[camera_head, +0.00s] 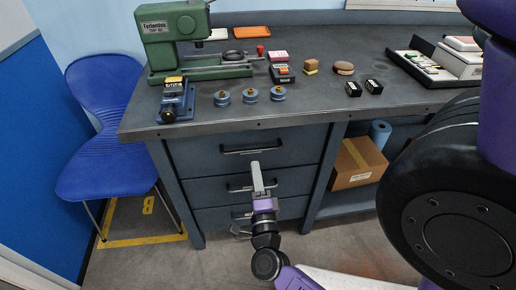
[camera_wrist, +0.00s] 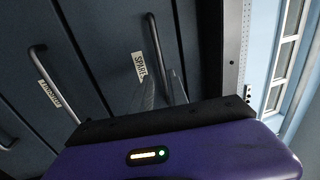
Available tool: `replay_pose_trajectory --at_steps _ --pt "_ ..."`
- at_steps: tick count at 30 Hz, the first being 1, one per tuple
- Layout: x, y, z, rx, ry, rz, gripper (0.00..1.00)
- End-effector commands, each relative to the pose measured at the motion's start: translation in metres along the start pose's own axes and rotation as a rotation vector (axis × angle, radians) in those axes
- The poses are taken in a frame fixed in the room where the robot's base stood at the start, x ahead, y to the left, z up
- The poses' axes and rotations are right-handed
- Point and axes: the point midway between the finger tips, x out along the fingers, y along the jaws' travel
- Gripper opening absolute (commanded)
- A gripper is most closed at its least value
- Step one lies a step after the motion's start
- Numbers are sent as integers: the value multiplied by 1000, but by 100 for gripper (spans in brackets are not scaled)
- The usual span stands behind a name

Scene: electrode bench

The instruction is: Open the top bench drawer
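The top bench drawer (camera_head: 215,150) is the uppermost of three grey-blue drawer fronts under the bench and looks closed. Its black bar handle (camera_head: 252,150) runs across its front. In the wrist view, which is turned sideways, a handle (camera_wrist: 153,42) stands beside a label reading "SPARE" on the drawer nearest the frame edge; it appears to be the top one. My gripper (camera_head: 257,166) is in front of the drawers, fingers towards them, just below the top handle in the picture. In the wrist view its fingers (camera_wrist: 163,88) look apart, near the handle's lower end; contact cannot be told.
Two lower drawers have handles (camera_head: 240,187) too. The bench top (camera_head: 320,100) holds a green machine (camera_head: 185,40), several small blue pieces and a black tray. A cardboard box (camera_head: 357,163) sits on the shelf to the right. A blue chair (camera_head: 105,140) stands left. Floor before the drawers is clear.

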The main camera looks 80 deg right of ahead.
Motion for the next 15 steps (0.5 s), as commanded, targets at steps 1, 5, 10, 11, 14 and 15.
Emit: replay_pose_trajectory --at_steps 1,5,10,11,14,15 --pt "2 -2 -1 12 5 -6 20" --pt "15 -3 0 15 4 -8 20" --pt "42 -4 0 15 4 -10 20" --pt "46 -4 0 14 3 -10 20" --pt "60 -4 0 13 2 -9 20" --pt "64 -3 0 13 1 -7 20"
